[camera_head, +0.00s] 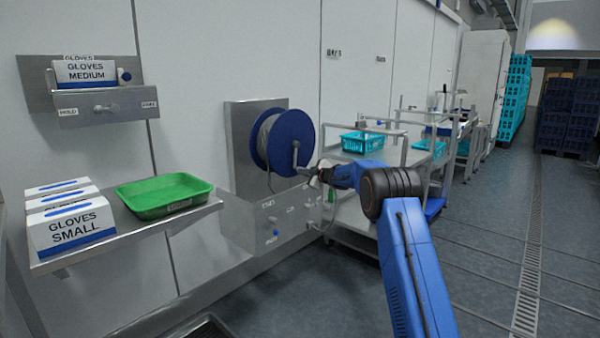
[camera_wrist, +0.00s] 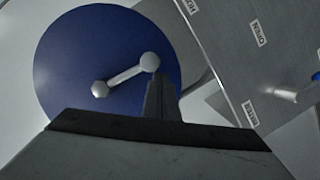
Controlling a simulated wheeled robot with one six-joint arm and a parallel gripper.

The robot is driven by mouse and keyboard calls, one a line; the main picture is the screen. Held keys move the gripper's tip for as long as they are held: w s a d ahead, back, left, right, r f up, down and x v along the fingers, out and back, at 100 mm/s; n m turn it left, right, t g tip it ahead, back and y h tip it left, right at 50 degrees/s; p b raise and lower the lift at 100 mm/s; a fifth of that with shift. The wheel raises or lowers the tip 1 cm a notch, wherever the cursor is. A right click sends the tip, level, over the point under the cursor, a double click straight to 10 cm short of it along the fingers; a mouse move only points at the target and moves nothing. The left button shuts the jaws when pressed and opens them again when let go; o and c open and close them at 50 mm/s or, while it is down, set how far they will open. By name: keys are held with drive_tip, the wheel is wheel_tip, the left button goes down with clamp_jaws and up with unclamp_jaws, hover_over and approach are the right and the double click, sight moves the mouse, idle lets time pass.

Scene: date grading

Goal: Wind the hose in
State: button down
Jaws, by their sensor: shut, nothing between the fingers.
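The hose reel (camera_head: 290,138) has a blue disc and is mounted on a steel wall plate; pale hose (camera_head: 262,135) is wound on its drum. A grey crank (camera_head: 295,155) sits on the disc's face. In the wrist view the blue disc (camera_wrist: 85,65) fills the upper left, with the crank (camera_wrist: 124,76) running from the hub to a round knob. My gripper (camera_head: 308,172) is close in front of the crank. In the wrist view my gripper (camera_wrist: 160,90) is shut and empty, its tip just below the crank's upper right end; I cannot tell whether they touch.
Below the reel is a labelled steel box (camera_head: 285,215) with small fittings. At left a shelf holds a green tray (camera_head: 205,188) and glove boxes (camera_head: 70,225). Carts with teal baskets (camera_head: 362,142) stand behind my arm. The floor at right is clear.

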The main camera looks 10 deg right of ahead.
drive_tip(key=shift+w+d+f, duration=0.2)
drive_tip(key=shift+w+d, duration=0.2)
drive_tip(key=shift+d, duration=0.2)
drive_tip(key=shift+d, duration=0.1)
